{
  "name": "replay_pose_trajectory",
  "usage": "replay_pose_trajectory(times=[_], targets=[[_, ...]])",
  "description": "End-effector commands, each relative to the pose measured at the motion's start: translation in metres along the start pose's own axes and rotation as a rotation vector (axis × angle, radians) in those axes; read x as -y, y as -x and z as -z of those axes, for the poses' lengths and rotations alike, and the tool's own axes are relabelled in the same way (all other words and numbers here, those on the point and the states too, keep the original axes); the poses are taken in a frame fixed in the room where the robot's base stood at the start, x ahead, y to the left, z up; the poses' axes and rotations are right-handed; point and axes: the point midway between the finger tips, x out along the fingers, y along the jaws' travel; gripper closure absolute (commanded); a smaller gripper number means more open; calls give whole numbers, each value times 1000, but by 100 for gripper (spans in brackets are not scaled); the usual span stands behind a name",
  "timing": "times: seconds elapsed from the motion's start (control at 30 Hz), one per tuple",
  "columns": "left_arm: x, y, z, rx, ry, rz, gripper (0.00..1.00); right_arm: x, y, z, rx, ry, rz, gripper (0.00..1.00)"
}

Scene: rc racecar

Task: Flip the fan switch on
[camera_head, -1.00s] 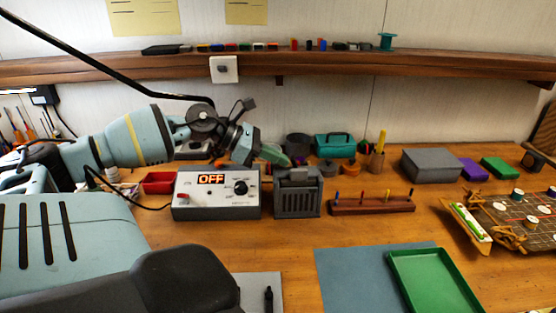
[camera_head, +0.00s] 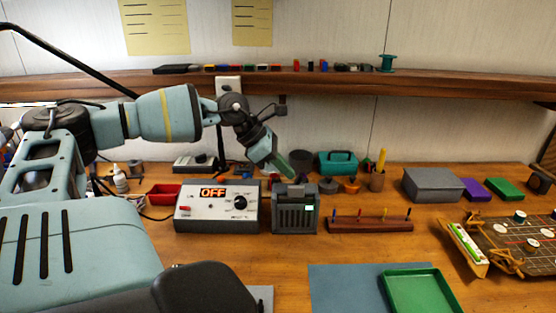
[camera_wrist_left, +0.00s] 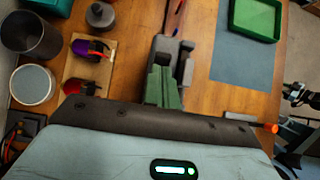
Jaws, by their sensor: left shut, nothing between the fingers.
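The grey slatted box (camera_head: 295,211), which looks like the fan unit, stands on the bench right of the control box (camera_head: 217,207) whose display reads OFF. A small bright white patch shows on its front right. No separate fan switch is clear to me. My left gripper (camera_head: 287,171) is shut and empty, its green fingers pointing down just behind or above the grey box's top; contact cannot be told. In the left wrist view the shut fingers (camera_wrist_left: 164,86) overlap the grey box (camera_wrist_left: 168,48), hiding part of it. My right gripper is not seen.
A teal case (camera_head: 337,163), a pencil cup (camera_head: 376,181) and small jars stand behind the box. A peg rack (camera_head: 370,225) is to its right. A red tray (camera_head: 163,194) is left. The blue mat (camera_head: 340,285) and green tray (camera_head: 425,292) lie in front.

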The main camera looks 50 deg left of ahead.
Motion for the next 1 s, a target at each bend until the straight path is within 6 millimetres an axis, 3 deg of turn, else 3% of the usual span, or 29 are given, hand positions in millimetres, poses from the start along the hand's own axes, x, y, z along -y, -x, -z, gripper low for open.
replay_pose_trajectory(times=[1.0], targets=[[0,19,-14,4,-2,-2,100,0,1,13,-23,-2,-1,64]])
